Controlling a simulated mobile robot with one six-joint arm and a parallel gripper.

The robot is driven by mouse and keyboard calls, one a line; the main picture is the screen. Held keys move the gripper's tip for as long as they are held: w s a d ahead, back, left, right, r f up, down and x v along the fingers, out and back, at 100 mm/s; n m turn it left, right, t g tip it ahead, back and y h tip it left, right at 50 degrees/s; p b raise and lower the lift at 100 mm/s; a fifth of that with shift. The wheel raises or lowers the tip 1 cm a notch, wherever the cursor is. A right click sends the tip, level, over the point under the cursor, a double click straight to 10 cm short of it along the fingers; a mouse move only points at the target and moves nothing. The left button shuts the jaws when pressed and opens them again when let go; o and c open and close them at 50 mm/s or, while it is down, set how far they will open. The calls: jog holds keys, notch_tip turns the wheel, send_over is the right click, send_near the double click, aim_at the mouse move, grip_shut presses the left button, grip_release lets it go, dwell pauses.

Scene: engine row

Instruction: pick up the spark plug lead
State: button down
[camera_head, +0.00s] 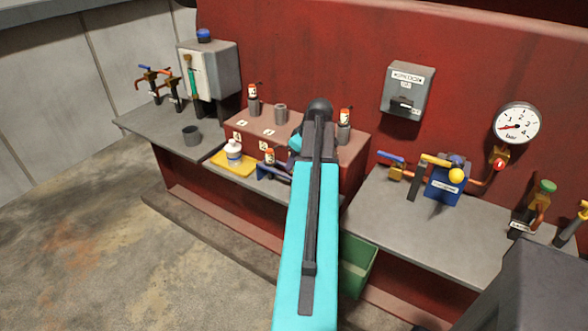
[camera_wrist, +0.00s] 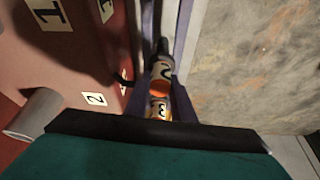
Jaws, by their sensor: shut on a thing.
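In the wrist view a spark plug lead (camera_wrist: 158,108) with an orange and white band marked 3 lies in front of the palm. My gripper (camera_wrist: 160,98) is shut on a lead; the palm edge hides the lower part, and I cannot tell exactly where the fingers touch. In the head view a banded lead (camera_head: 269,156) shows at a blue holder (camera_head: 264,173) before the red block. My arm hides most of the gripper there.
The red block (camera_head: 262,132) carries numbered plates, a bare grey socket (camera_head: 280,114) and upright leads at left (camera_head: 253,97) and right (camera_head: 345,120). A white bottle (camera_head: 233,149) stands on a yellow tray (camera_head: 226,166). A green bin (camera_head: 357,269) sits below. The right bench front is clear.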

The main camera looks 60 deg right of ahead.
jog(key=shift+r, duration=0.15)
jog(key=shift+r+b, duration=1.15)
jog(key=shift+r, duration=3.7)
